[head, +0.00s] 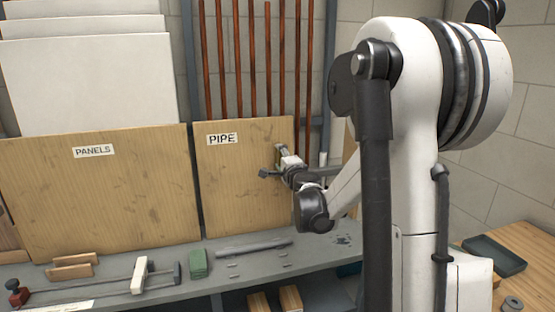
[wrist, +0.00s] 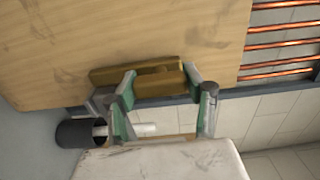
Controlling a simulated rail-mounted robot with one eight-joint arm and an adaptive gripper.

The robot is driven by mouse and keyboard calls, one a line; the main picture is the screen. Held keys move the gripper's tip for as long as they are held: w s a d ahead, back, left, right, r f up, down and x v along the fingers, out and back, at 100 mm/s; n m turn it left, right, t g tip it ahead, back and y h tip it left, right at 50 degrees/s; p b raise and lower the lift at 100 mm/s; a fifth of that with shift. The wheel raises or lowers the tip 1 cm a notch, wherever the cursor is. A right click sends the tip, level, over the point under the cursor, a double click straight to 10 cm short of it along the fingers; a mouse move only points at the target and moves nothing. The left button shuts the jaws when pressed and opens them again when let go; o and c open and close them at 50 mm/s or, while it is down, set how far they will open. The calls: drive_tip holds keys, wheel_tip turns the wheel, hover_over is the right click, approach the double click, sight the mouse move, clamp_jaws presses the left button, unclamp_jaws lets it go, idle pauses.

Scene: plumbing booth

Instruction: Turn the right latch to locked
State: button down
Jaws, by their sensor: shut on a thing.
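The right latch (wrist: 160,83) shows in the wrist view as a brown block on a longer brown bar at the edge of the wooden panel. My gripper (wrist: 158,86) has its green-padded fingers on either side of the block and is shut on it. In the head view my gripper (head: 277,164) is at the right edge of the panel labelled PIPE (head: 245,185). The latch is too small and covered there to make out. I cannot tell from these views whether it stands at locked.
A panel labelled PANELS (head: 100,195) stands to the left, with white sheets (head: 90,85) behind it. Copper pipes (head: 253,60) stand behind the PIPE panel. The grey shelf (head: 210,275) below holds a clamp (head: 139,276), a green block (head: 199,263) and a grey rod (head: 253,248).

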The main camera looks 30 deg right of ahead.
drive_tip(key=c, duration=0.8)
unclamp_jaws()
drive_tip(key=shift+c, duration=0.2)
drive_tip(key=v, duration=1.2)
